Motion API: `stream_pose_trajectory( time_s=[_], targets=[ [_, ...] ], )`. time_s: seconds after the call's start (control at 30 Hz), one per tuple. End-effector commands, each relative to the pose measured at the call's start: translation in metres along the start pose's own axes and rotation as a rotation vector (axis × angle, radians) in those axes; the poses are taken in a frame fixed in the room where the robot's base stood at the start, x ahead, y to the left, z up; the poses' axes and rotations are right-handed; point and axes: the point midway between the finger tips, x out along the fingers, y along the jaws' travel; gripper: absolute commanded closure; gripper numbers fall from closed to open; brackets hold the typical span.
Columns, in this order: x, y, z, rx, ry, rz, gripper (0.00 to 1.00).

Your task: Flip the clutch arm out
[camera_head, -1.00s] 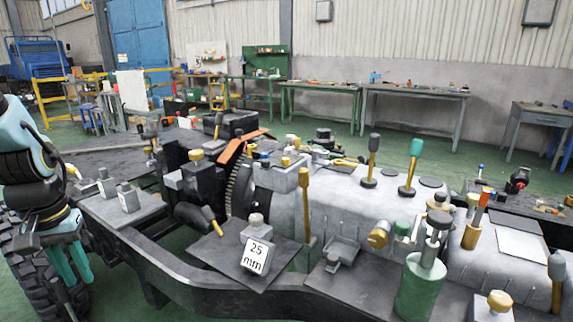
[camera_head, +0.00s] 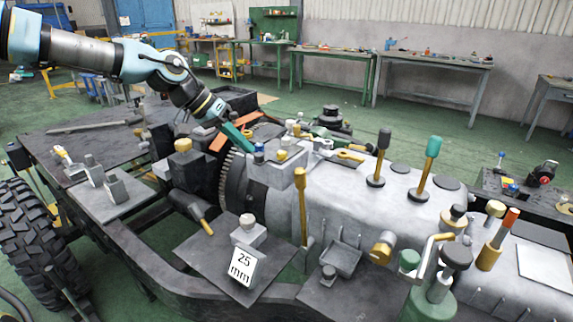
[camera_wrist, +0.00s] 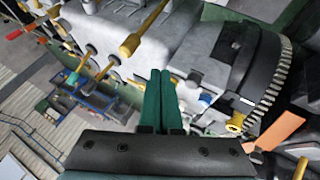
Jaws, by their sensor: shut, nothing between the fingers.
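My gripper (camera_head: 248,148) reaches in from the upper left, its teal fingers together and empty over the toothed flywheel and bell housing. In the wrist view the shut fingers (camera_wrist: 160,78) point at the grey casing. The toothed ring (camera_head: 235,180) stands at the front of the grey gearbox casing (camera_head: 335,190); it also shows in the wrist view (camera_wrist: 272,85). A small yellow lever (camera_head: 350,156) lies on top of the casing, right of the fingers. An upright yellow-handled lever (camera_head: 301,195) stands at its near side. I cannot tell for sure which part is the clutch arm.
An orange strip (camera_head: 222,142) lies by the fingers. A box on the casing carries blue and yellow caps (camera_head: 282,155). Tall levers (camera_head: 428,165) rise farther right. Workbenches (camera_head: 430,65) stand behind.

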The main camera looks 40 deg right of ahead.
Motion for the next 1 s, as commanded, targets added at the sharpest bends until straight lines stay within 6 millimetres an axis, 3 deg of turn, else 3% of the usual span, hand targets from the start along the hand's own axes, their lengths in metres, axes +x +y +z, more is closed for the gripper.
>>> stream_pose_trajectory(
  time_s=[0.3,0.47,0.93,1.0],
  targets=[
    [0.001,0.0,0.0,0.001,0.0,0.0,1.0],
    [0.012,0.001,0.0,0.001,-0.003,0.0,1.0],
    [0.103,0.002,0.0,0.001,-0.005,0.002,1.0],
    [0.104,0.016,-0.002,0.005,-0.003,0.0,1.0]
  ],
)
